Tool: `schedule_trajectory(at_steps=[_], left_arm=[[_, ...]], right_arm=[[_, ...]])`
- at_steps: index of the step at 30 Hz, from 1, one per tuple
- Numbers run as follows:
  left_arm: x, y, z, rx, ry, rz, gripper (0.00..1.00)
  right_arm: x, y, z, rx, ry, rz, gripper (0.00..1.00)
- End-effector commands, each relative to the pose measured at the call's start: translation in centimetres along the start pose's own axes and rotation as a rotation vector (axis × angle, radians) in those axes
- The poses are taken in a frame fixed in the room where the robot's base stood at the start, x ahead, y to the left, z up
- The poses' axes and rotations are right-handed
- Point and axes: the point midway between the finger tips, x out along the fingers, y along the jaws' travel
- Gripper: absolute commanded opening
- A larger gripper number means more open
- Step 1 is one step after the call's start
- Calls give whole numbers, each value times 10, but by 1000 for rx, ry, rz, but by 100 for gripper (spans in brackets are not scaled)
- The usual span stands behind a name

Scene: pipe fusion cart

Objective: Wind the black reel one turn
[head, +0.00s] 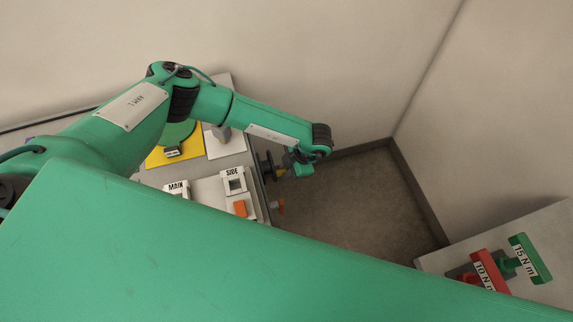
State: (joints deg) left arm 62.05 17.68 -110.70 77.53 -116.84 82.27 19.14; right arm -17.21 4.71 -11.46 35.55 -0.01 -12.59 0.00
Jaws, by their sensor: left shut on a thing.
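The black reel (266,167) is on the right end of the grey cart (205,185), beside the wall of the cart and partly hidden by my arm. My left arm reaches over the cart from the left and bends down at the wrist. My left gripper (287,171) is at the outer side of the reel, shut on its handle. A small yellow part shows beside the fingers. The fingertips are small and partly covered by my wrist. My right gripper is not in view.
The cart top carries a yellow plate (157,158), a white plate (226,146), a MAIN block (177,188) and a SIDE block (232,174) with an orange switch (240,208). Red (489,271) and green (529,258) torque-marked tools lie on a table at lower right. Bare floor lies between.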

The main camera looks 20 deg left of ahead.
Motion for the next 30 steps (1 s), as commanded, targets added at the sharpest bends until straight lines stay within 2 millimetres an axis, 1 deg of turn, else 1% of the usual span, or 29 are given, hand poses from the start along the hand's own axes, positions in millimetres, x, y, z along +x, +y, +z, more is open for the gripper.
schedule_trajectory(at_steps=[6,12,18,30], left_arm=[[6,-6,4,-51,-2,131,0],[8,-9,5,-85,-3,208,0],[10,-10,5,-100,-2,242,0],[10,-10,4,-102,-2,247,0]], right_arm=[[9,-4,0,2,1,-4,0],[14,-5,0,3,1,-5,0],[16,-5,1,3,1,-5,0],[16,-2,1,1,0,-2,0]])
